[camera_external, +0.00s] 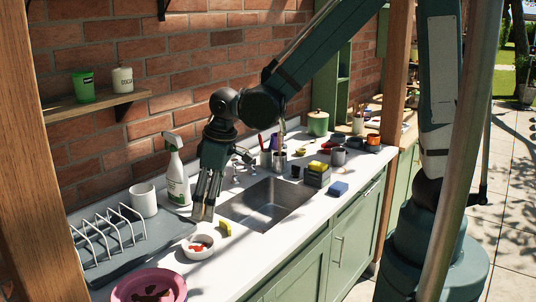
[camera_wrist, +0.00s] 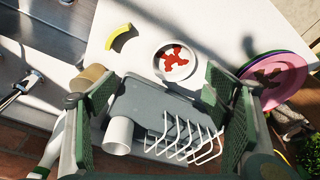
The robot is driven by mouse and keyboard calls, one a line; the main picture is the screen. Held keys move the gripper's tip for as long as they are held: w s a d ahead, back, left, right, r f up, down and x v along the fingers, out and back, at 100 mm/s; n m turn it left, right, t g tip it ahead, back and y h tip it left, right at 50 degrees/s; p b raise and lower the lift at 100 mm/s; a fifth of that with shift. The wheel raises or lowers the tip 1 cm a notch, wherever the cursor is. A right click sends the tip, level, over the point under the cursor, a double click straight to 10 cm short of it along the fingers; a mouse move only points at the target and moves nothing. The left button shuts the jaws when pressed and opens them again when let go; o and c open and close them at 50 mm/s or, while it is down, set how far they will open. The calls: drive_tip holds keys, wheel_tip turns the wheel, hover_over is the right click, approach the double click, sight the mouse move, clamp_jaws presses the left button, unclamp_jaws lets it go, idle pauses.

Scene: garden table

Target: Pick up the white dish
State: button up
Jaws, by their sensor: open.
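The white dish (camera_external: 198,257) is a small round bowl with red pieces in it, standing on the white counter near its front edge. In the wrist view the dish (camera_wrist: 157,66) lies beyond the fingers, above the middle of the picture. My gripper (camera_external: 203,212) points down over the counter, just behind the dish and apart from it. In the wrist view my gripper (camera_wrist: 158,90) has its fingers spread wide, with nothing held between them.
A grey drying mat with a white rack (camera_external: 105,238) lies left of the dish. A pink plate (camera_external: 180,292) with dark food is at the front left. A spray bottle (camera_external: 177,180) and a white mug (camera_external: 144,200) stand behind.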

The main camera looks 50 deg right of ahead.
approach(198, 249)
drive_tip(key=r, duration=0.1)
drive_tip(key=shift+a+r+n+g, duration=0.2)
drive_tip(key=shift+n+g, duration=0.1)
drive_tip(key=shift+n, duration=0.1)
drive_tip(key=shift+f, duration=0.15)
drive_tip(key=shift+w+a+f, duration=0.1)
drive_tip(key=shift+w+f, duration=0.1)
drive_tip(key=shift+f, duration=1)
drive_tip(key=shift+f, duration=0.1)
drive_tip(key=shift+w+a+f, duration=0.1)
drive_tip(key=shift+w+f, duration=0.15)
drive_tip(key=shift+f, duration=0.95)
drive_tip(key=shift+w+f, duration=0.25)
drive_tip(key=shift+f, duration=1)
drive_tip(key=c, duration=1)
drive_tip(key=shift+c, duration=0.2)
